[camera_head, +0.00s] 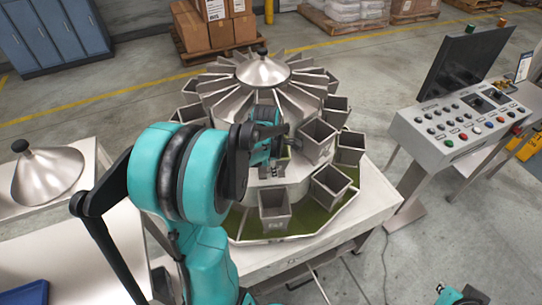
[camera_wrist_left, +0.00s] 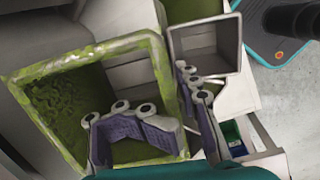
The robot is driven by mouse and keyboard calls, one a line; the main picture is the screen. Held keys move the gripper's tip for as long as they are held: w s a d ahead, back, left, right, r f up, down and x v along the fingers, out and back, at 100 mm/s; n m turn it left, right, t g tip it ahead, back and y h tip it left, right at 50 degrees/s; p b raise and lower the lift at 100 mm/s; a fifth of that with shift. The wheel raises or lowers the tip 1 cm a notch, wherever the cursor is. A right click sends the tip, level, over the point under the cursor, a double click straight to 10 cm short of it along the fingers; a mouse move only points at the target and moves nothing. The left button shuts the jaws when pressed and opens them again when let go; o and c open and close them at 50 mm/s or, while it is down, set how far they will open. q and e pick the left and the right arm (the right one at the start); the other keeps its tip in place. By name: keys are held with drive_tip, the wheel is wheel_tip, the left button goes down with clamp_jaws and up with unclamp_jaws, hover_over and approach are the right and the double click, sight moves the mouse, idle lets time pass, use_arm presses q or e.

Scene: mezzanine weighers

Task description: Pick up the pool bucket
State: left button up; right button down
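In the left wrist view, a square bucket with a green, slimy rim and walls (camera_wrist_left: 158,66) fills the left; I take it as the pool bucket. My left gripper (camera_wrist_left: 160,98) is open. One finger is over the green bucket's mouth, and the other is by its right side, near a clean grey bucket (camera_wrist_left: 238,50). I cannot tell whether either touches. In the head view, my large teal left arm covers the near left of the weigher, and the green-rimmed bucket is not identifiable. Part of my right gripper (camera_head: 462,297) shows at the bottom right edge, away from the weigher.
The round weigher (camera_head: 262,72) carries several steel buckets (camera_head: 274,208) above a green-stained tray (camera_head: 315,218). A control console (camera_head: 455,128) stands at the right. A steel cone (camera_head: 45,175) sits on the left table. Grey floor lies clear between weigher and console.

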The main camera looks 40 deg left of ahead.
use_arm(q)
clamp_jaws()
drive_tip(key=shift+r, duration=0.2)
